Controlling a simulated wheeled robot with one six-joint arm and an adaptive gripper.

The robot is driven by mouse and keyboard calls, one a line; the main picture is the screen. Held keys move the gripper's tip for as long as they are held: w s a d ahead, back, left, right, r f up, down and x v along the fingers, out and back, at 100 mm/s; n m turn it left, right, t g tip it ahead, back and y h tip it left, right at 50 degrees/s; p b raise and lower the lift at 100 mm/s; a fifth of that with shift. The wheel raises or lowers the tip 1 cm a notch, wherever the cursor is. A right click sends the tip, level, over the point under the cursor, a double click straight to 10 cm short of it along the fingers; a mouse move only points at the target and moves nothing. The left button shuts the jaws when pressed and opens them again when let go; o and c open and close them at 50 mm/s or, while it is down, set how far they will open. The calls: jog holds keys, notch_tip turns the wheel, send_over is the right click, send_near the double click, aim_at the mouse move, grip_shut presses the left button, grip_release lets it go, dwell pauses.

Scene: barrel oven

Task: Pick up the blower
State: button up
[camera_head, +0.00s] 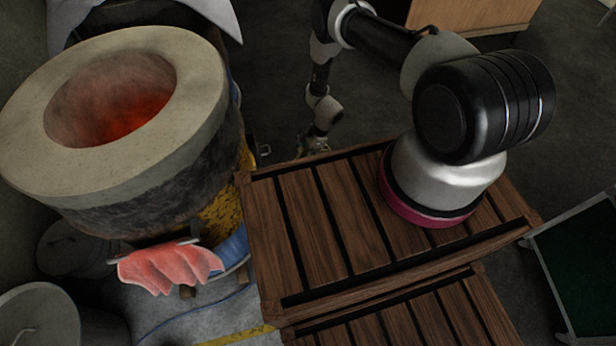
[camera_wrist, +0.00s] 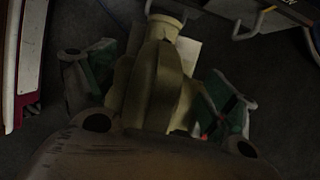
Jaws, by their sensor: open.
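An olive-yellow object with a round pale end, which looks like the blower (camera_wrist: 155,85), shows in the middle of the wrist view. My gripper (camera_wrist: 160,100) is open, with one green-and-white finger on each side of this object. I cannot tell whether the fingers touch it. Its near end is hidden by my gripper's body. In the head view my gripper (camera_head: 314,146) hangs low behind the far edge of the wooden crate, small and partly hidden, so the blower cannot be made out clearly there.
A barrel oven (camera_head: 205,140) with a glowing red opening stands at the left. Pink gloves (camera_head: 168,268) hang at its front. A slatted wooden crate (camera_head: 315,225) fills the centre. A green-topped frame (camera_head: 582,265) is at the right. Dark floor lies beyond the crate.

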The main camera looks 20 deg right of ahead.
jog(key=c, duration=1.3)
jog(key=shift+w+r, duration=0.1)
jog(key=shift+w, duration=0.05)
jog(key=shift+c, duration=1.1)
jog(key=shift+r, duration=0.1)
